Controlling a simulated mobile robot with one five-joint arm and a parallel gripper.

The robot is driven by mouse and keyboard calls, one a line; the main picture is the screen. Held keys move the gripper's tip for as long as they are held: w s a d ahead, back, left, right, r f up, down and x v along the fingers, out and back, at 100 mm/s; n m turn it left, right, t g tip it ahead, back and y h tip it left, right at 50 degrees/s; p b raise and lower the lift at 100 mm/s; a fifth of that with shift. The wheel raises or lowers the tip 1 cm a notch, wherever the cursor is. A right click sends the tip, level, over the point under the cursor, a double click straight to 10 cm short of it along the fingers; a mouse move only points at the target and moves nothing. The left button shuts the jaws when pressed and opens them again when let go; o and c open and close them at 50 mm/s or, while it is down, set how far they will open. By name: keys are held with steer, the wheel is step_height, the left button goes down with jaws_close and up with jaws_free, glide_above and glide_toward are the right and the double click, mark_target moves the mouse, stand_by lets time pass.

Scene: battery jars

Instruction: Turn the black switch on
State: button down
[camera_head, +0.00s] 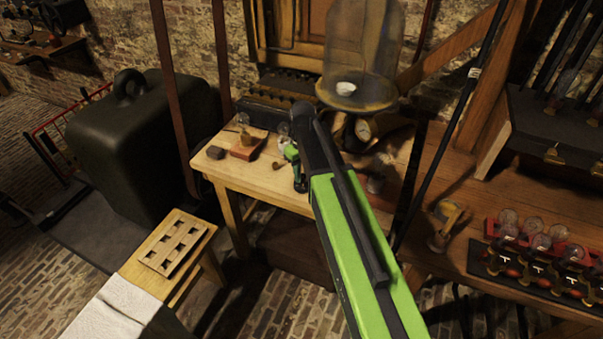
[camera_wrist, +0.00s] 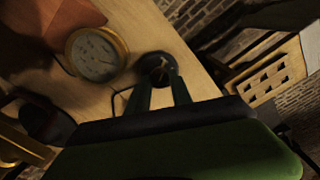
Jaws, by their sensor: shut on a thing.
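The black switch (camera_wrist: 157,66) shows in the wrist view as a small round black body on the pale wooden table, with a lighter mark on its top. My gripper (camera_wrist: 160,86) reaches it from below in that view, its two dark green fingers closed at the switch. The fingertips hide part of it. In the head view my green and black arm reaches over the small wooden table, and my gripper (camera_head: 291,156) is at the tabletop. I cannot make out the switch clearly there, nor tell whether it is on or off.
A brass-rimmed dial (camera_wrist: 96,54) lies close left of the switch in the wrist view. A glass dome (camera_head: 362,45) stands behind my arm. A red block (camera_head: 247,149) and a dark block (camera_head: 215,152) sit left on the table. Bulbs in a red rack (camera_head: 530,238) stand right.

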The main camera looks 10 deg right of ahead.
steer(key=m, duration=1)
steer(key=shift+d+m, duration=0.1)
steer(key=shift+m, duration=2.2)
steer(key=c, duration=1.1)
jaws_free()
steer(key=shift+c, duration=0.2)
